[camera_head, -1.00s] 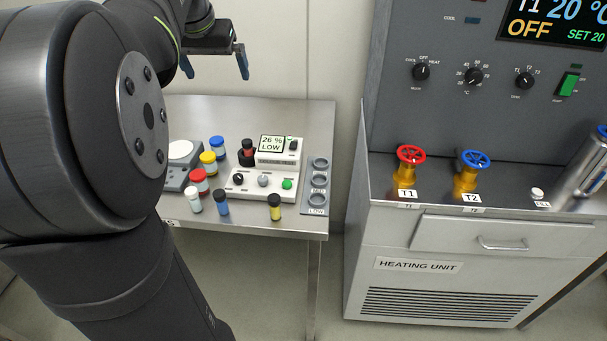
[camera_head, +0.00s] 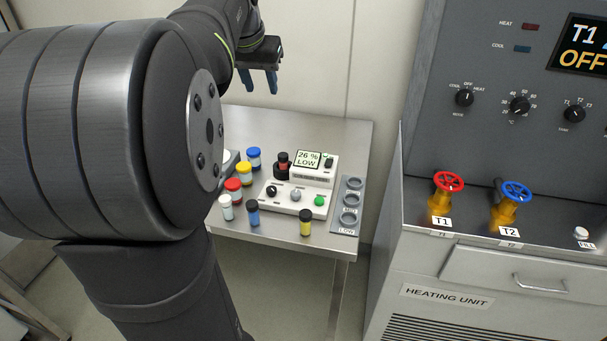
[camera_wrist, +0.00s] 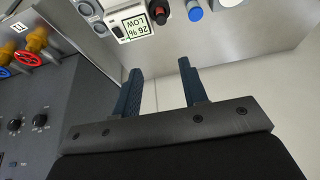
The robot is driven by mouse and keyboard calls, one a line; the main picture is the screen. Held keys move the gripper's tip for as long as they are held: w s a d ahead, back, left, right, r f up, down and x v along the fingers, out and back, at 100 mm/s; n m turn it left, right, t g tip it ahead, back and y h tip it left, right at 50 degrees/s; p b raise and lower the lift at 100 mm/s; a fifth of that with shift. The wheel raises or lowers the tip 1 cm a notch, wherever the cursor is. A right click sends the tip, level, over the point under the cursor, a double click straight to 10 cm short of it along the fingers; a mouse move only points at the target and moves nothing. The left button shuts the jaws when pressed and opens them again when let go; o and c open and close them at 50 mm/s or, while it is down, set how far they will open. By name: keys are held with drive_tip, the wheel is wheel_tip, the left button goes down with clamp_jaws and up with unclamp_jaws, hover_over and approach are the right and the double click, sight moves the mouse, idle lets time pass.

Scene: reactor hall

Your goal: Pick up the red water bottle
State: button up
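A small white container with a red cap (camera_head: 233,185) stands on the steel bench, between a yellow-capped container (camera_head: 244,172) and a white-capped vial (camera_head: 227,205). A dark vial with a red band (camera_head: 282,160) sits in a black holder on the white meter. Neither is clearly marked as the water bottle. The dark vial also shows at the top of the wrist view (camera_wrist: 162,13). My gripper (camera_head: 260,85) is above the back of the bench, apart from all containers. In the wrist view its blue fingers (camera_wrist: 159,70) are spread with nothing between them.
The white meter (camera_head: 318,178) reads 26 % LOW. A grey rack with round holes (camera_head: 350,202) lies beside it. Blue-capped (camera_head: 254,155), blue (camera_head: 253,210) and yellow (camera_head: 305,220) vials stand close by. The heating unit (camera_head: 445,297) with red and blue valves is at right.

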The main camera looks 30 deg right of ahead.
drive_tip(key=m+g+y, duration=0.2)
drive_tip(key=m+g, duration=0.1)
drive_tip(key=m, duration=0.8)
hover_over(283, 155)
drive_tip(key=a, duration=0.1)
wheel_tip(283, 155, down, 23)
drive_tip(key=shift+d+f, duration=0.15)
drive_tip(key=shift+f, duration=0.85)
drive_tip(key=shift+d+f, duration=0.2)
drive_tip(key=shift+f, duration=0.85)
drive_tip(key=shift+d+f, duration=0.15)
drive_tip(key=shift+f, duration=0.85)
drive_tip(key=c, duration=0.8)
drive_tip(key=shift+c, duration=0.2)
